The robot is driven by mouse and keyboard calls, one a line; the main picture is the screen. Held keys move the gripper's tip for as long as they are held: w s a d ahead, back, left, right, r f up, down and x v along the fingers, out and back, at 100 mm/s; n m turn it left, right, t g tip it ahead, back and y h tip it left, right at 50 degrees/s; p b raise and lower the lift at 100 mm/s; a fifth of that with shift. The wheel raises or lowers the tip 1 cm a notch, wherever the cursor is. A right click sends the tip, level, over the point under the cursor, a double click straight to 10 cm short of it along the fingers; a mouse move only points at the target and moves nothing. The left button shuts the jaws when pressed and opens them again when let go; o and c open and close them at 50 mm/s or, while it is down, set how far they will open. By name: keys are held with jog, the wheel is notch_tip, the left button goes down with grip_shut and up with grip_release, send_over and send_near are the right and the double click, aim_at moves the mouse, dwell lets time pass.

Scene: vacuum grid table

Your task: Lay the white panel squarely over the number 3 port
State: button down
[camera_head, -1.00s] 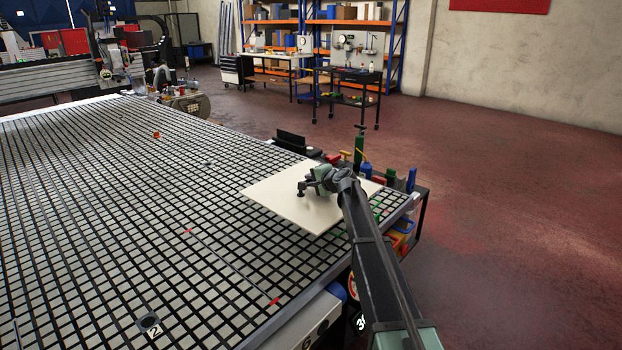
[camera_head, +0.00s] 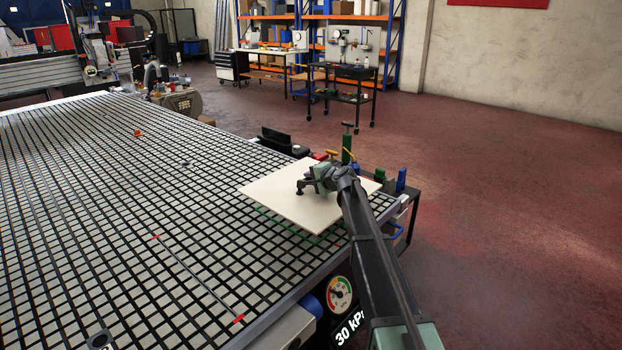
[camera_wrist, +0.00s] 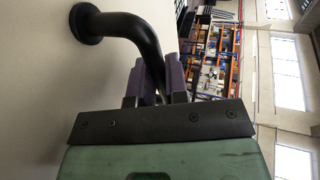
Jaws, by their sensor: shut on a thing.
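The white panel (camera_head: 278,205) is a flat cream sheet at the near right end of the grid table (camera_head: 130,225). My gripper (camera_head: 309,184) is shut on the panel's black handle, which shows large in the wrist view (camera_wrist: 125,24) with the purple-grey finger pads of my gripper (camera_wrist: 163,75) against it. Green lines (camera_head: 322,240) on the grid show past the panel's left and near edges. I cannot tell how high the panel is above the grid. No number 3 port shows. A dark port (camera_head: 100,341) is cut by the bottom edge at left.
A thin line with red ends (camera_head: 239,319) lies on the grid. Clamps and green and blue blocks (camera_head: 400,178) stand beyond the panel at the table's corner. A dial gauge (camera_head: 340,293) and a "30 kPa" display (camera_head: 351,328) are on the table's near side. Most of the grid is bare.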

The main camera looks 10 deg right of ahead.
aim_at(311, 193)
jog(key=shift+f+b, duration=2.7)
jog(key=shift+f, duration=0.45)
jog(key=shift+f+b, duration=0.65)
jog(key=shift+b, duration=0.05)
jog(key=c, duration=1.1)
grip_release()
jog(key=shift+o, duration=0.2)
jog(key=shift+s+d+r, duration=0.1)
